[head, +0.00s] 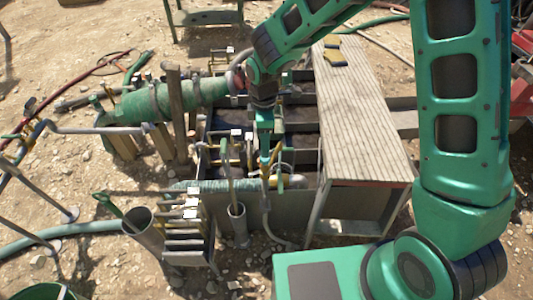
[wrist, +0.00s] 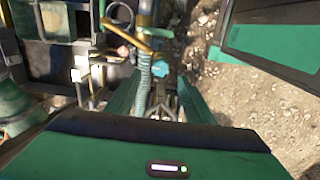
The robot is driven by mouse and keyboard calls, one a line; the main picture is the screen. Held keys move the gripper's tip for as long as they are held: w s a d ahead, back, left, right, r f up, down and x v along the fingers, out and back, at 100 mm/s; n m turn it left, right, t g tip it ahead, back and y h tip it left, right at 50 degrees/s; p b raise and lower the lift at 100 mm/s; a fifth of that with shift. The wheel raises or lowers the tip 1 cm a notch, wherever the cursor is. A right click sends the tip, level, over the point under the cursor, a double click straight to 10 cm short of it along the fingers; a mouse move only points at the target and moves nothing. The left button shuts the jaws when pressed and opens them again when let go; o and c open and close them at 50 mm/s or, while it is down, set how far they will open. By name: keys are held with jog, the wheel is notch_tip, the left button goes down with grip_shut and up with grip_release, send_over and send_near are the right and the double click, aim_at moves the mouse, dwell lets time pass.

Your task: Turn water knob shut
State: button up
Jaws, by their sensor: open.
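The water knob cannot be told for certain. A small teal knob-like piece (wrist: 160,69) shows in the wrist view beside a ribbed pale hose (wrist: 145,72), just beyond my fingers. A yellow-brown bar or handle (wrist: 125,40) runs near it. My gripper (wrist: 158,98) is open, its two green fingers apart on either side of the hose's lower part and some metal fittings. Nothing is clearly held. In the head view my gripper (head: 270,160) points down over the near end of the mud tank (head: 300,205), among yellow and metal pipes. My arm hides part of the tank there.
A ribbed wooden plank top (head: 362,120) lies right of the tank. A green wrapped pipe (head: 170,100) enters from the left. Metal steps (head: 187,235), a grey open tube (head: 150,235) and an upright handle in a pipe (head: 236,210) stand at the near side. Stony ground lies around.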

notch_tip(320, 180, down, 6)
jog(key=shift+f, duration=0.25)
